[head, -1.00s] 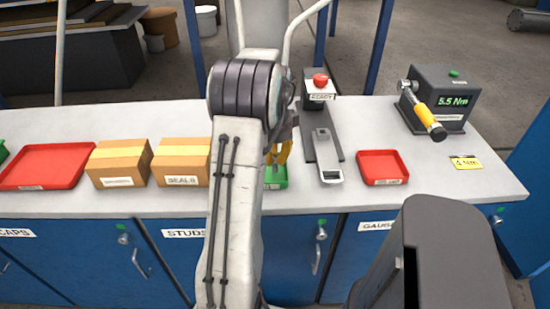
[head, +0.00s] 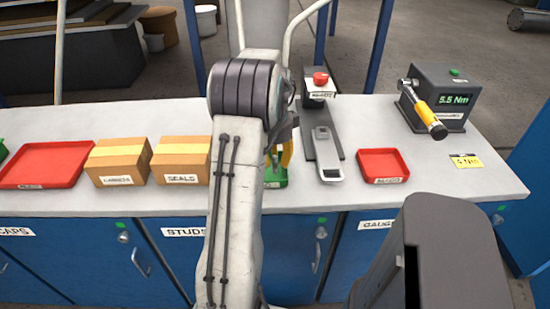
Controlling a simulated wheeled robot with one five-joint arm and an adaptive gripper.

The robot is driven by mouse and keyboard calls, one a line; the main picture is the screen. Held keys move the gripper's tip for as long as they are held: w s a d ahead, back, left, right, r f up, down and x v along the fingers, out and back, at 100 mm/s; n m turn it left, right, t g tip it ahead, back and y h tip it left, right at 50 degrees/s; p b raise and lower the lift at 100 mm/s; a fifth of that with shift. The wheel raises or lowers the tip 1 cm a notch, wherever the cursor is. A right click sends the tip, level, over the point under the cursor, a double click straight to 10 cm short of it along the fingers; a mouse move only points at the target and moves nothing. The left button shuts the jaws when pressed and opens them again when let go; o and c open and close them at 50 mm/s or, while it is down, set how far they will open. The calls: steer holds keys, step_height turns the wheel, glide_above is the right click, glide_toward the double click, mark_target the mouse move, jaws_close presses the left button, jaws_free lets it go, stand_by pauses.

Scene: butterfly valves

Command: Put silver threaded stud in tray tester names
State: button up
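My gripper (head: 280,158) has yellow fingers and hangs over a small green tray (head: 275,182), mostly hidden behind my arm. I cannot tell whether the fingers are open or shut on something. No silver threaded stud can be made out. The grey tester (head: 442,97) with a yellow-handled tool (head: 429,117) stands at the back right of the bench and its display reads 5.5 Nm. A small red tray (head: 400,171) sits right of my gripper, its label too small to read.
A grey fixture (head: 323,150) with a red button (head: 320,78) stands between my gripper and the small red tray. Cardboard boxes (head: 183,160) and a larger red tray (head: 75,165) are to the left. A yellow card (head: 466,161) lies at the right. Bench space between is clear.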

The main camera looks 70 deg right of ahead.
step_height(320, 180, up, 13)
steer(key=p, duration=0.1)
steer(key=shift+f+p, duration=0.15)
steer(key=shift+p, duration=0.25)
steer(key=shift+a, duration=0.15)
steer(key=w+a+r+n+t+h, duration=0.1)
steer(key=w+a+r+n, duration=0.2)
steer(key=w+a+n, duration=1.35)
steer(key=s+a+f+n+t, duration=0.1)
steer(key=s+a+f+n, duration=0.1)
steer(key=a+n, duration=0.6)
steer(key=s+a+f+n+t+y, duration=0.1)
steer(key=a+n, duration=0.7)
steer(key=a, duration=1.1)
steer(key=shift+s+a+f+t, duration=0.3)
steer(key=shift+s+a+f, duration=0.1)
steer(key=shift+s+f, duration=0.4)
steer(key=shift+w+d, duration=0.1)
steer(key=shift+d, duration=0.05)
